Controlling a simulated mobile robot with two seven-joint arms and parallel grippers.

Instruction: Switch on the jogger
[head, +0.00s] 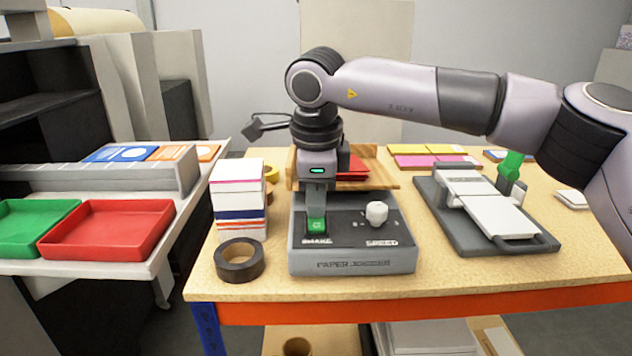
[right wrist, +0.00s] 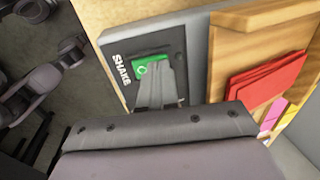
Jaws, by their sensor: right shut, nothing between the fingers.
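The paper jogger (head: 352,262) is a grey box with a dark top panel on the wooden table. Its green switch (head: 316,226) sits above the label "SHAKE", with a white knob (head: 377,213) to the right. My right gripper (head: 316,210) is shut and empty, pointing down with its fingertips at the green switch. In the right wrist view, the fingertips cover part of the green switch (right wrist: 143,66); I cannot tell whether they touch it or whether it is pressed. A wooden tray (head: 378,178) with red sheets stands behind the panel. My left gripper is not in view.
A roll of dark tape (head: 240,260) and a paper stack (head: 238,205) stand left of the jogger. A grey device with a green handle (head: 510,165) is at right. Red (head: 105,228) and green trays lie on the left bench.

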